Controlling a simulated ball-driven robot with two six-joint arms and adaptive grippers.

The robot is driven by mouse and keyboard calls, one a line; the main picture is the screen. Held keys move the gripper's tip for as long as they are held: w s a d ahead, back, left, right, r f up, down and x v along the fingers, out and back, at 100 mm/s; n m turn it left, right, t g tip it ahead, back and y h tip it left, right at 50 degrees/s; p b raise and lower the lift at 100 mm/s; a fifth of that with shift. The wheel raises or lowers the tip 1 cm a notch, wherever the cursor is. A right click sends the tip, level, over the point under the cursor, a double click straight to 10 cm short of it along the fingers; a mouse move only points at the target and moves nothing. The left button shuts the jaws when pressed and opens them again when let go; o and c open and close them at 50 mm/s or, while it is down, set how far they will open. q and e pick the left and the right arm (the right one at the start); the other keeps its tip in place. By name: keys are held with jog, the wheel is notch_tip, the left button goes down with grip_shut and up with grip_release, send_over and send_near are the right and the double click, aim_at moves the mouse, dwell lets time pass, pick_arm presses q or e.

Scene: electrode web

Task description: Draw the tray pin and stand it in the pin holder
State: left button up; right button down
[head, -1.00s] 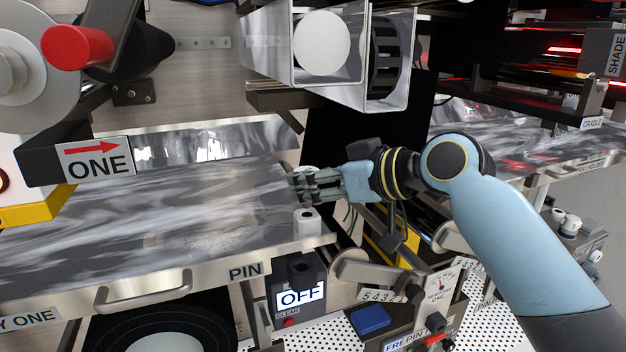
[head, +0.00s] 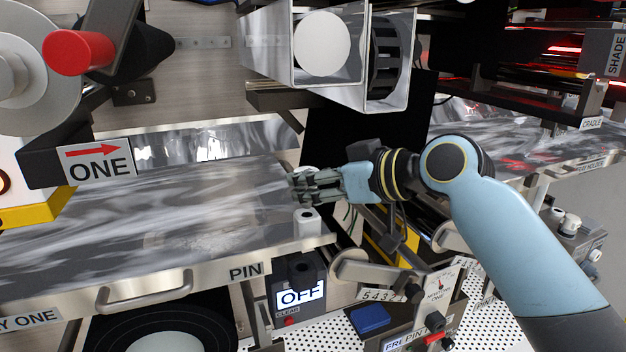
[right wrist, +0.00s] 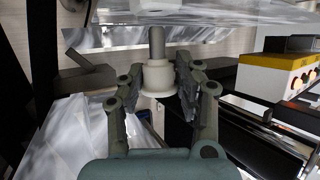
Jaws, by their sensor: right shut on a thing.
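My right gripper (head: 302,186) is at the right end of the shiny silver tray (head: 130,215). In the right wrist view its fingers (right wrist: 157,85) are shut on a cream collared knob (right wrist: 158,78) with a grey shaft (right wrist: 157,42), which looks like the tray pin. The shaft's far end meets a pale, blurred surface there; I cannot tell whether it is seated. In the head view the fingers mostly hide the pin. A white cylinder with a dark hole (head: 307,224) stands at the tray's front right corner, near the PIN label (head: 246,272). I cannot identify the pin holder with certainty.
A black box with a lit OFF display (head: 300,294) stands below the tray corner. A metal lever (head: 365,272) and a gauge panel (head: 437,288) are to its right. A metal housing (head: 335,50) hangs above my gripper. A red knob (head: 78,50) is at upper left.

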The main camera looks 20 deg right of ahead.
aim_at(314, 217)
jog(key=shift+f+b, duration=1.45)
jog(key=shift+f, duration=0.5)
jog(key=c, duration=0.8)
grip_release()
jog(key=shift+c, duration=0.2)
jog(key=shift+r, duration=0.1)
jog(key=v, duration=1.2)
